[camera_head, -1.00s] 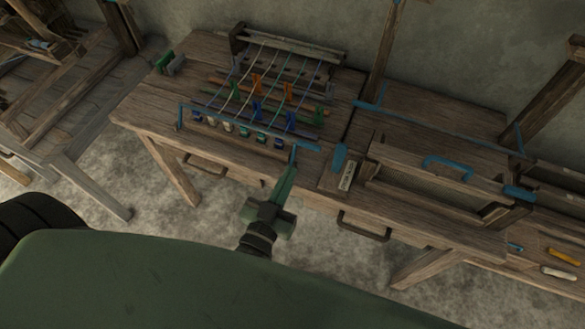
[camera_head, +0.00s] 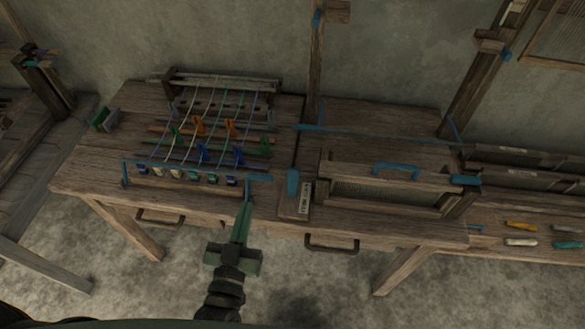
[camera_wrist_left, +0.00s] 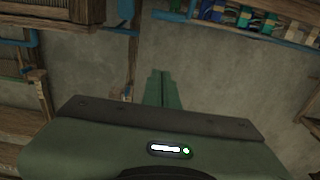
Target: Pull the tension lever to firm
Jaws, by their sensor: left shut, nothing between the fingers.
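The likely tension lever is a blue upright handle (camera_head: 293,182) beside a small labelled plate (camera_head: 305,200), near the middle of the table's front edge. Its setting is too small to read. My left gripper (camera_head: 246,206) is shut and empty, with its green fingers pointing toward the table's front edge. It appears left of the blue handle and apart from it, just below the right end of the blue bar in the picture. The closed fingers (camera_wrist_left: 162,88) also show in the left wrist view, with nothing between them. My right gripper is not visible.
A frame of coloured threads and clips (camera_head: 205,135) stands left of the handle. A wooden reed frame (camera_head: 385,190) with a blue grip stands to the right. Drawer handles (camera_head: 331,245) project below the front edge. Several coloured tools (camera_head: 522,225) lie at far right.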

